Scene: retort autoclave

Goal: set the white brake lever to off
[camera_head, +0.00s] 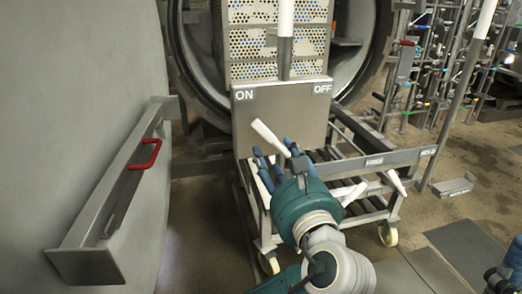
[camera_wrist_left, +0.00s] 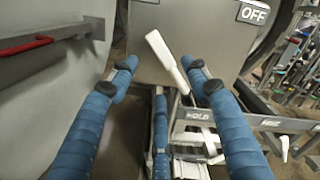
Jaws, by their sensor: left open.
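The white brake lever (camera_head: 270,137) stands in front of a grey panel (camera_head: 283,115) marked ON at its upper left and OFF at its upper right. The lever leans up to the left, toward the ON side. My left gripper (camera_head: 274,154) is open, with its blue fingers just below and around the lever's lower part. In the left wrist view the lever (camera_wrist_left: 167,60) shows between the two spread fingers; I cannot tell whether they touch it. Its lower end is partly hidden in the head view. My right gripper (camera_head: 505,272) shows only partly at the lower right edge.
The panel is on a wheeled cart (camera_head: 375,160) with rollers, before a round autoclave opening holding perforated baskets (camera_head: 280,42). A grey wall rail with a red handle (camera_head: 146,154) is at left. Other white handles (camera_head: 397,183) are on the cart's right. Pipework fills the back right.

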